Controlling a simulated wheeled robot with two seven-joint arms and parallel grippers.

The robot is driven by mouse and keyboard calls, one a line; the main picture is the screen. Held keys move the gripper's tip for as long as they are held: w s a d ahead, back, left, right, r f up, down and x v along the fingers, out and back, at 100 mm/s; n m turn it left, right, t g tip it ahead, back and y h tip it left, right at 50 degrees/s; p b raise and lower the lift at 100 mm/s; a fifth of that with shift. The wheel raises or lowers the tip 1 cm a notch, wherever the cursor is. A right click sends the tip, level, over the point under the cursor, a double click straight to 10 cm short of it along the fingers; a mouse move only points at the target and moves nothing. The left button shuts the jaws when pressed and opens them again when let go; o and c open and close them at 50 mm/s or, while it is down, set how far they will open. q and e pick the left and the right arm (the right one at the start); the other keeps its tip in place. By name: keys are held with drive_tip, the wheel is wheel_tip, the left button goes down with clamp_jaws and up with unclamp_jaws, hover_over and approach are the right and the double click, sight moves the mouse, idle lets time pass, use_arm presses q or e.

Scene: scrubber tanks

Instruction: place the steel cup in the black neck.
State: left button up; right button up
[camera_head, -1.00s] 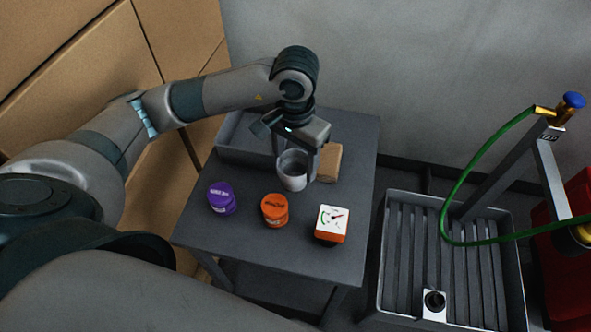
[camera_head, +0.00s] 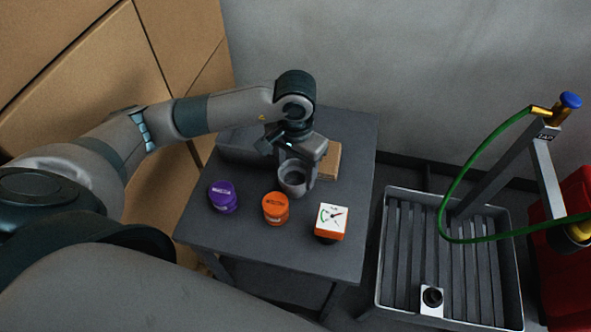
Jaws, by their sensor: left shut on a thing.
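The steel cup (camera_head: 292,182) is a grey open-topped cup at the back middle of the dark table. My left gripper (camera_head: 297,168) reaches down over it from behind and is shut on its rim side. The cup looks upright; whether its base touches the table I cannot tell. The black neck (camera_head: 432,297) is a dark round opening on a white square block, at the front of the slatted tray to the right. My right gripper is not in view.
A cardboard-coloured block (camera_head: 330,161) is behind the cup. A green hose (camera_head: 445,205) arches over the slatted tray (camera_head: 383,255).

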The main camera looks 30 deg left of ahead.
use_arm(q)
drive_tip(key=o, duration=1.1)
drive_tip(key=shift+r+p, duration=0.15)
drive_tip(key=shift+p, duration=0.15)
drive_tip(key=shift+r+b, duration=0.3)
drive_tip(key=shift+r, duration=0.1)
drive_tip(key=shift+r+b, duration=1.7)
drive_tip(key=shift+r, duration=3.9)
